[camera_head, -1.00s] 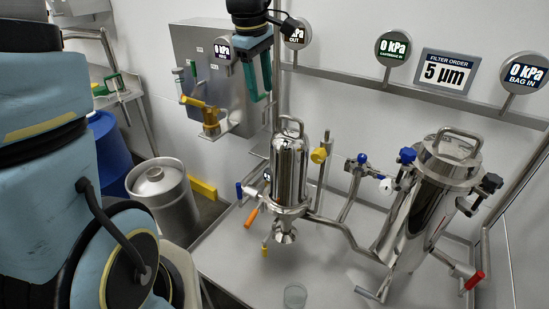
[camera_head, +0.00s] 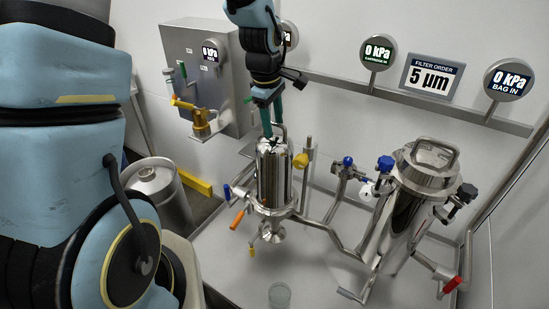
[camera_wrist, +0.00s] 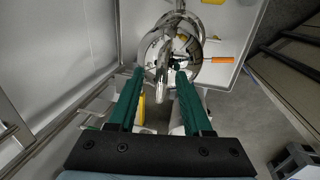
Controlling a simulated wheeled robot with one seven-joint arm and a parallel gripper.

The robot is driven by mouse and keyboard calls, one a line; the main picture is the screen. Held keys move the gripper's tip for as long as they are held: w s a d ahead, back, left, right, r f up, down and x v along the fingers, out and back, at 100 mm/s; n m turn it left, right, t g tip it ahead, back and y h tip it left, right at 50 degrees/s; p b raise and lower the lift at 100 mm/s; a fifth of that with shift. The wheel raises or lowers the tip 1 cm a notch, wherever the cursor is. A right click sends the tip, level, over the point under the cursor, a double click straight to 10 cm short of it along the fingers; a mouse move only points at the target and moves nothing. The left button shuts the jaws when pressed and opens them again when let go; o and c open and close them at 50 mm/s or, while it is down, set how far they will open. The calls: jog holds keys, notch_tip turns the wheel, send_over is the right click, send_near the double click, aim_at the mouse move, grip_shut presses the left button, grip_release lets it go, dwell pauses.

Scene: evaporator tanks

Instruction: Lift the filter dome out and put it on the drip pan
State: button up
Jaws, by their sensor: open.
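The filter dome (camera_head: 274,176) is a shiny steel cylinder with a rounded top and a loop handle (camera_head: 281,133). It stands upright on its housing base at the middle of the bench. My gripper (camera_head: 268,128) has green fingers and points down at the dome's top. In the wrist view the open fingers (camera_wrist: 158,70) lie to either side of the handle (camera_wrist: 163,65), with the dome top (camera_wrist: 150,45) beyond them. I cannot tell whether a finger touches the handle. The drip pan may be the pale tray surface (camera_head: 215,255) under the housings, but I cannot tell.
A larger steel bag housing (camera_head: 400,215) stands to the right with blue, black and red handles. A yellow knob (camera_head: 300,160) sits close beside the dome. A steel keg (camera_head: 160,190) is on the floor left.

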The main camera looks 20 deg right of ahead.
jog(key=shift+f, duration=0.25)
jog(key=shift+c, duration=0.4)
grip_shut()
jog(key=shift+w+r, duration=0.1)
dwell(0.8)
